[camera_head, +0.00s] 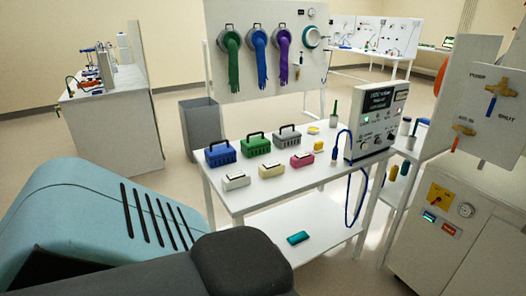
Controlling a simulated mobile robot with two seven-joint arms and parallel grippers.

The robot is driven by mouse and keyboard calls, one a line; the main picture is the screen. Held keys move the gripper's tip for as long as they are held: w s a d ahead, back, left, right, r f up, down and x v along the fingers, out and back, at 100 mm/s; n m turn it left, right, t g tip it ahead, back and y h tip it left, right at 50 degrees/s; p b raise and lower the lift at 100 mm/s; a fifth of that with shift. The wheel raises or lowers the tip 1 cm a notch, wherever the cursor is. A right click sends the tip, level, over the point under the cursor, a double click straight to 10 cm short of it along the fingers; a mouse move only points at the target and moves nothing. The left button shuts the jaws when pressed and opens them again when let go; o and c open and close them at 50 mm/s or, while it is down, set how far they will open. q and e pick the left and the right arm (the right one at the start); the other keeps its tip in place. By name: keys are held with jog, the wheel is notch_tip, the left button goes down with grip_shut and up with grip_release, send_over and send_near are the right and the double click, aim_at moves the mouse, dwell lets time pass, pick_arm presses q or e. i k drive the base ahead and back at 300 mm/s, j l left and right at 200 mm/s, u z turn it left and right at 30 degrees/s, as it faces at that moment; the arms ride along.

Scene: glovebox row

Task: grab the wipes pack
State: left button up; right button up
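Three small packs with dark marks on top lie in a row along the front of the white table: a white pack (235,181), a cream pack (271,170) and a pink pack (301,160). A flat teal pack (298,239) lies on the table's lower shelf. I cannot tell from this view which of these is the wipes pack. Neither of my grippers shows. Large teal and dark parts, which look like my own body, fill the lower left and hide part of the floor.
Blue (220,153), green (257,145) and grey (287,137) handled baskets stand behind the packs. A control box (377,122) with a blue cable stands at the table's right. A glove panel (265,50) rises behind, and a grey bin (201,125) stands left. A white cabinet (450,205) is at right.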

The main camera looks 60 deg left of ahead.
aim_at(275, 168)
jog(key=j+u, duration=0.15)
jog(key=j, duration=0.3)
jog(key=i+j+u, duration=0.15)
jog(key=j, duration=0.25)
jog(key=j+u, duration=0.15)
jog(key=j, duration=0.3)
jog(key=i+j+u, duration=0.15)
jog(key=j, duration=0.25)
jog(key=i+j+u, duration=0.15)
jog(key=j, duration=0.25)
jog(key=j+u, duration=0.2)
jog(key=j, duration=0.2)
jog(key=i, duration=0.05)
